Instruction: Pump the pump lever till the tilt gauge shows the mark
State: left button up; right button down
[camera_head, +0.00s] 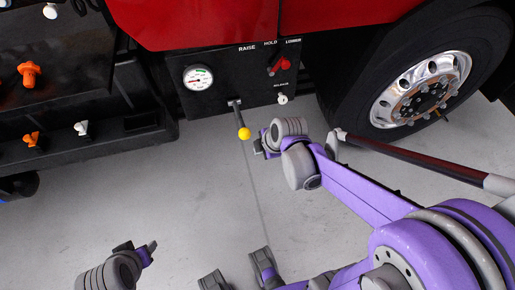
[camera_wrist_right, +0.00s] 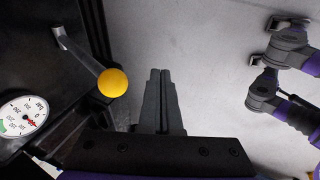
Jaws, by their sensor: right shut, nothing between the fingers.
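The pump lever (camera_head: 238,116) is a grey bar with a yellow knob (camera_head: 244,133), sticking out from a black panel. In the right wrist view the yellow knob (camera_wrist_right: 113,83) is left of my right fingertips (camera_wrist_right: 160,72), with a visible gap in the picture. My right gripper (camera_head: 257,149) is shut and empty, just beside the knob in the head view. The tilt gauge (camera_head: 198,77) is a round white dial with a green section; it also shows in the right wrist view (camera_wrist_right: 22,117). Its exact reading is too small to tell. My left gripper (camera_head: 151,247) is low at left, away from the lever; its finger opening is unclear.
A red selector knob (camera_head: 279,65) labelled RAISE, HOLD and LOWER and a small white knob (camera_head: 282,99) are on the panel. A large wheel (camera_head: 420,88) stands at right. Orange fittings (camera_head: 29,74) are at left. The grey floor below the panel is mostly clear.

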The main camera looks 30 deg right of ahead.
pick_arm(q)
jog(key=shift+w+a+r+p, duration=0.2)
jog(key=shift+w+r+p, duration=0.2)
jog(key=shift+r+p, duration=0.35)
pick_arm(e)
jog(key=v, duration=0.6)
jog(key=shift+a, duration=0.2)
